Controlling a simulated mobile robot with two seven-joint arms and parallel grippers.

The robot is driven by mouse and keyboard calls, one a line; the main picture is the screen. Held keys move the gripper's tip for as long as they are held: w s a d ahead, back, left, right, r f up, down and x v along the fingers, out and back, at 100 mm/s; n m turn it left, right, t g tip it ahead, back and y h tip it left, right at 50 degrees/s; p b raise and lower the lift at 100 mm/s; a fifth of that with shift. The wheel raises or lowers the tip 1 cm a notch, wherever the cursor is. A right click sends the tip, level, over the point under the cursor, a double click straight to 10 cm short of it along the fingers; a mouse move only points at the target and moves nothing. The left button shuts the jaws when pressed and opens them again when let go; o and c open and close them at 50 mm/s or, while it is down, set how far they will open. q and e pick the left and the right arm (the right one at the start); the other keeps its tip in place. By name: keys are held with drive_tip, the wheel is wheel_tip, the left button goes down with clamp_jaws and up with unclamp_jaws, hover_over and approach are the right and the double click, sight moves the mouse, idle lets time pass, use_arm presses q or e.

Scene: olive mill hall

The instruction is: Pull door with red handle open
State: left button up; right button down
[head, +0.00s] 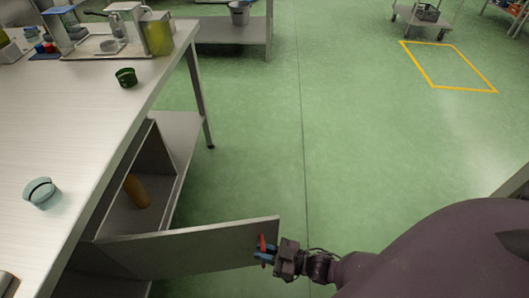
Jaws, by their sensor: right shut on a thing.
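The door (190,250) is a flat grey panel on the cabinet under the worktable. It stands swung out from the cabinet, leaving a wide opening. Its red handle (262,243) sits near the door's free edge. My right gripper (265,254) is shut on the red handle, coming from the right; its fingers partly hide the handle. Inside the open cabinet (155,160) an orange-brown cylinder (136,191) is visible. My left gripper is not in view.
The worktable top (85,120) carries a pale blue-grey round container (41,193), a green cup (126,77) and a tray with several items at the back. The green floor (330,130) beside it is clear. A cart (424,20) stands far off near a yellow floor marking (433,87).

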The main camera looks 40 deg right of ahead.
idle(0.4)
drive_tip(key=c, duration=1.4)
unclamp_jaws()
drive_tip(key=shift+s, duration=0.1)
drive_tip(key=p+v, duration=0.1)
drive_tip(key=v, duration=0.9)
drive_tip(key=shift+s+d, duration=0.25)
drive_tip(key=shift+s, duration=0.05)
drive_tip(key=shift+c, duration=0.6)
